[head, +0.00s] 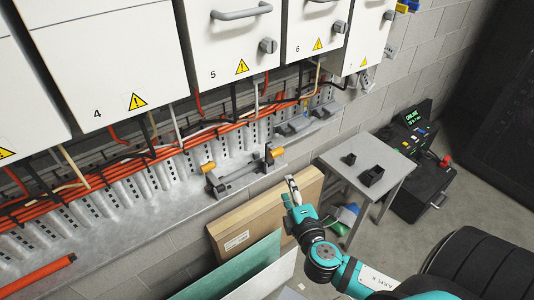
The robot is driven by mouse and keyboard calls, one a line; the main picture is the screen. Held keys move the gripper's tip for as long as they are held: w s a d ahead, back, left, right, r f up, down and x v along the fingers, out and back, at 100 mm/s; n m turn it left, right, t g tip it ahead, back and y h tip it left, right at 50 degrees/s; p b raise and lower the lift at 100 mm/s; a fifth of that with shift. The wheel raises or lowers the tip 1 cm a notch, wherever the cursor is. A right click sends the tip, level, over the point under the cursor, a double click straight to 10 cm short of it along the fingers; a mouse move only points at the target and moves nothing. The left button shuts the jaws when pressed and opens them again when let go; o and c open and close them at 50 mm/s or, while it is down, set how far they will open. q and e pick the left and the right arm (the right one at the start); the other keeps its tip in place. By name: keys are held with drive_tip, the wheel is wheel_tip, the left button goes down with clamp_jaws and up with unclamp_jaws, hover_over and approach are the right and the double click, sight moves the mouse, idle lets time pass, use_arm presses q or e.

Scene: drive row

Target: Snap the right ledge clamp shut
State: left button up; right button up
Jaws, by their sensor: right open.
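A dark grey holder (240,177) sits on the ledge below cabinets 5 and 6, with an upright end piece at each end. The right ledge clamp (270,156) appears to be its right upright, with an orange-yellow part beside it; I cannot tell whether it is open or shut. A similar orange-yellow part (208,168) is at the left end. My right gripper (291,182) is open and empty, below and right of the right clamp, apart from it, in front of the cardboard box. My left gripper is not in view.
Orange cables (150,155) run along the wall above the ledge (150,215). A cardboard box (240,225) and panels (235,270) lean below it. A grey table (375,185) with small black parts stands right. An orange bar (37,276) lies at the left.

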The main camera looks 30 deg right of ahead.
sight(274, 155)
drive_tip(key=p+x, duration=0.3)
drive_tip(key=x, duration=1.4)
drive_tip(key=shift+w+d, duration=0.1)
drive_tip(key=shift+w, duration=0.1)
drive_tip(key=shift+s, duration=0.1)
drive_tip(key=c, duration=0.9)
drive_tip(key=shift+f, duration=0.15)
clamp_jaws()
